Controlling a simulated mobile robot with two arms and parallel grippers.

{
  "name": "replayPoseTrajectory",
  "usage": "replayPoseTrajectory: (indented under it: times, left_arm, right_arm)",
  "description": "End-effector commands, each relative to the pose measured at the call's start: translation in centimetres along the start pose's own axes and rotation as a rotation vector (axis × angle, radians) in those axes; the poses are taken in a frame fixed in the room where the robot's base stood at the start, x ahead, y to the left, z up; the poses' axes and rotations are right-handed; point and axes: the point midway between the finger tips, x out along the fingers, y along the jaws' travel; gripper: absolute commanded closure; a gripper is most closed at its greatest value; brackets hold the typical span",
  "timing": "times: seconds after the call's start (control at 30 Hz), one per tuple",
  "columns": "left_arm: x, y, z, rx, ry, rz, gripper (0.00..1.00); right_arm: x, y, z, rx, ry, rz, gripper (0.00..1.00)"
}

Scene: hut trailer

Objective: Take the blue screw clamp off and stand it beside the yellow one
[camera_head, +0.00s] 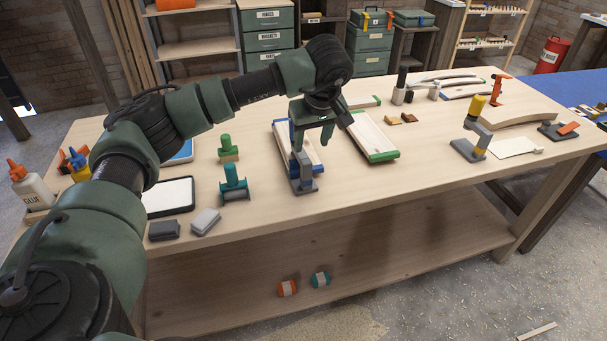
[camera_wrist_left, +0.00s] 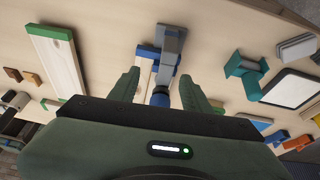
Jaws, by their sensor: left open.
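The blue screw clamp (camera_head: 303,176) stands upright with a grey frame at the front end of a pale board with blue edging (camera_head: 284,146). In the left wrist view the clamp (camera_wrist_left: 172,42) has its blue handle between my left fingers. My left gripper (camera_head: 312,140) is open, pointing down over the clamp; it also shows in the left wrist view (camera_wrist_left: 161,88), with a finger on each side of the handle. Contact cannot be told. The yellow screw clamp (camera_head: 477,138) stands upright at the right of the bench. My right gripper is out of view.
A green-ended board (camera_head: 373,138) lies right of the blue clamp. A teal clamp-like tool (camera_head: 234,183) and grey blocks (camera_head: 205,221) are to its left. A white sheet (camera_head: 513,147) lies right of the yellow clamp. The bench (camera_head: 405,185) is bare left of the yellow clamp.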

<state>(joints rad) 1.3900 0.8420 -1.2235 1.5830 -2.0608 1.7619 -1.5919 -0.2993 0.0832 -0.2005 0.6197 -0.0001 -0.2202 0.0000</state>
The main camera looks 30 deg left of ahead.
Motion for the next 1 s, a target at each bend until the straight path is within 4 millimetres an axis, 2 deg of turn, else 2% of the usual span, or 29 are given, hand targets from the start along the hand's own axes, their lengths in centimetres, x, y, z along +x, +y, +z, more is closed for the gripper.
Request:
replayPoseTrajectory:
  times: [0.03, 0.17, 0.5, 0.63, 0.93, 0.97, 1.0]
  left_arm:
    - [-0.2, -0.6, -0.8, 0.004, 0.023, -0.018, 0.52]
    - [0.7, -1.0, -1.2, 0.007, 0.034, -0.034, 0.52]
    - [4.9, -1.6, -1.2, 0.006, 0.029, -0.031, 0.52]
    - [6.7, -1.5, -1.2, 0.007, 0.030, -0.029, 0.52]
    - [7.4, -1.5, -1.2, 0.006, 0.031, -0.026, 0.52]
    - [7.4, -1.5, -1.2, 0.006, 0.031, -0.026, 0.57]
    - [7.4, -1.5, -1.2, 0.006, 0.031, -0.026, 0.69]
  right_arm:
    - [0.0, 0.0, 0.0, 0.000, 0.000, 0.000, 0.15]
    - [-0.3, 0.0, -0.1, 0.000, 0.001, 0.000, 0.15]
    - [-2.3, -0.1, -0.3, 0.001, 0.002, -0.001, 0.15]
    - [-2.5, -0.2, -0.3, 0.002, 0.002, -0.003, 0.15]
    - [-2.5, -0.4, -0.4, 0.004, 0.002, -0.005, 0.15]
    - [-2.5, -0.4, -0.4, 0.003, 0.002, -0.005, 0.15]
    - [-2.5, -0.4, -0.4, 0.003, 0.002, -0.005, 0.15]
